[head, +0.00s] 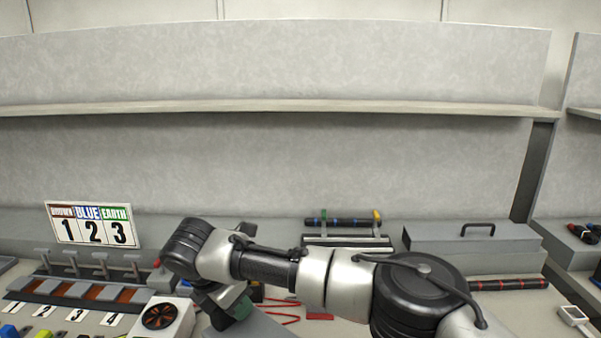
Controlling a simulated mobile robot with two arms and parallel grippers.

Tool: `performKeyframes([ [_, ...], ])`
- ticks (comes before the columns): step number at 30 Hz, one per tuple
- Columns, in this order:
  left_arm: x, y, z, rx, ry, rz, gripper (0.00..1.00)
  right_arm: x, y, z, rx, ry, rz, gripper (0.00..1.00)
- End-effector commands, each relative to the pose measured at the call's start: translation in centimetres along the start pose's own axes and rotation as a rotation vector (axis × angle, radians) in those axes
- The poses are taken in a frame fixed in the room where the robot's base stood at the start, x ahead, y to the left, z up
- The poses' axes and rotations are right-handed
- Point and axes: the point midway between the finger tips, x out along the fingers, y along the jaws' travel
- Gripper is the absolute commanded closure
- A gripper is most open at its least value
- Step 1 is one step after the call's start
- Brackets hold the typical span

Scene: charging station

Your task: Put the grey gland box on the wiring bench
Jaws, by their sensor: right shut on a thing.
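My right gripper (226,306) hangs at the lower middle, at the end of my arm, which comes in from the right. Its fingers are mostly hidden by the wrist. It is shut on a plain grey thing (262,327), which I take to be the grey gland box; only a part shows, cut off by the bottom edge. The wiring bench (335,327) lies behind and beside it. I cannot tell whether the box touches the bench. My left gripper is out of view.
A white unit with an orange fan (165,316) stands left of the gripper. A numbered sign (92,224) and a terminal row (90,290) are at left. A grey case with a handle (470,238), a tool rack (346,238) and red-banded rod (508,284) are at right.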

Motion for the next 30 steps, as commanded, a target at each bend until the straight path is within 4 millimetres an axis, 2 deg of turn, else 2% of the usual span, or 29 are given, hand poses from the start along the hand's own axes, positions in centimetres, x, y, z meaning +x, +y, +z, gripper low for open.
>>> performKeyframes([
  [5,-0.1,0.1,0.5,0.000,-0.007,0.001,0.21,2.4,-2.9,1.6,0.231,0.001,-0.100,1.00],
  [14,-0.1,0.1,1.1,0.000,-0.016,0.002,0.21,7.1,-10.6,3.8,0.792,0.002,-0.336,1.00],
  [21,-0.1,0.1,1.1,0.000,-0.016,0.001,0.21,9.8,-17.4,4.6,1.234,0.003,-0.520,1.00],
  [30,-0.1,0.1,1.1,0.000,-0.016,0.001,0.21,11.7,-26.8,4.2,1.793,0.003,-0.752,1.00],
])
